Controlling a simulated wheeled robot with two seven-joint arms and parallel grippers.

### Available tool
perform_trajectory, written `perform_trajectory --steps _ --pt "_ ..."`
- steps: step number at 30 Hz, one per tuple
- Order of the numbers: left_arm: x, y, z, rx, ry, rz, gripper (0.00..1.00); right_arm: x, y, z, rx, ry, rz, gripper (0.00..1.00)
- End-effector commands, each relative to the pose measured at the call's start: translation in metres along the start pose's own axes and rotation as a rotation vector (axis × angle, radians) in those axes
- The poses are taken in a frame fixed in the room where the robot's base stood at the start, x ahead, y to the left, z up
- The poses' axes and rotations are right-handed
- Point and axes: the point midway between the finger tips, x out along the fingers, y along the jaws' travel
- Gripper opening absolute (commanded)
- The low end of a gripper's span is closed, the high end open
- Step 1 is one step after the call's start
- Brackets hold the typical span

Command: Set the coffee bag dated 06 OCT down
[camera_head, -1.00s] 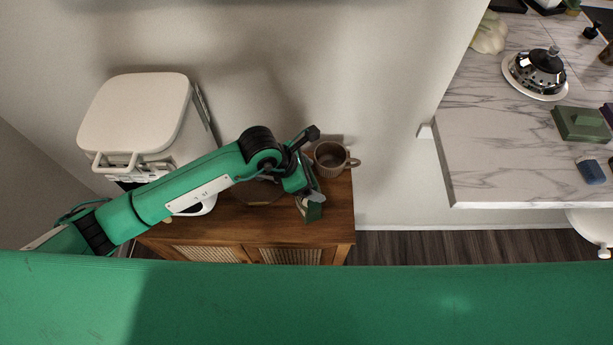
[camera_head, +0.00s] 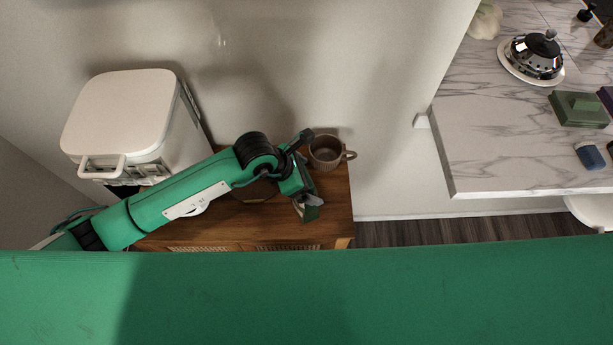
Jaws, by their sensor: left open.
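My left arm reaches in from the left over a wooden cane cabinet (camera_head: 335,226). My left gripper (camera_head: 306,200) is open at the cabinet top, near its right end. A small dark green packet, which looks like the coffee bag (camera_head: 311,213), is at its fingertips. The bag is mostly hidden by the gripper, and no date can be read. I cannot tell whether the fingers touch it. My right gripper is not in view.
A brown mug (camera_head: 325,153) stands just behind the gripper, near the wall. A white appliance (camera_head: 120,115) stands at the cabinet's left. A marble counter (camera_head: 480,150) at right holds a silver domed pot (camera_head: 535,58), a green box (camera_head: 578,108) and a blue item (camera_head: 589,156).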

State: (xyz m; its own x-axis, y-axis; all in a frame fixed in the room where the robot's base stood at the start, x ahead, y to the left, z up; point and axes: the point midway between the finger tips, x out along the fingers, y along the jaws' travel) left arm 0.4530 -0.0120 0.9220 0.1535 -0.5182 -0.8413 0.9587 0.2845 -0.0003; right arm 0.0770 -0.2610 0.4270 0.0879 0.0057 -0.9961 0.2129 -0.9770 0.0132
Motion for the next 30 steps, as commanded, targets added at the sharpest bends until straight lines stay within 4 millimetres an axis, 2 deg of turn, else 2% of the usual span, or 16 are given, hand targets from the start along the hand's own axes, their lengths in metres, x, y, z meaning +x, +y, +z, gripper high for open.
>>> perform_trajectory --steps 5,12,18,23,30 --pt "-0.029 0.0 0.004 0.0 0.001 0.0 1.0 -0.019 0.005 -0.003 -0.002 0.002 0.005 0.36" --pt "-0.082 0.0 0.004 0.0 0.0 0.001 1.0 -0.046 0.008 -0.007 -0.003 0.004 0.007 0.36" --pt "-0.112 0.0 0.003 0.0 0.0 0.0 1.0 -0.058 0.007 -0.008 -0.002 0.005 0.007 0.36" --pt "-0.121 0.0 0.001 0.0 0.0 0.0 1.0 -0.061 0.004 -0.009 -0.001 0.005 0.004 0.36" --pt "-0.122 0.0 0.001 0.0 0.0 0.0 1.0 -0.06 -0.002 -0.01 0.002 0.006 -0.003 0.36"
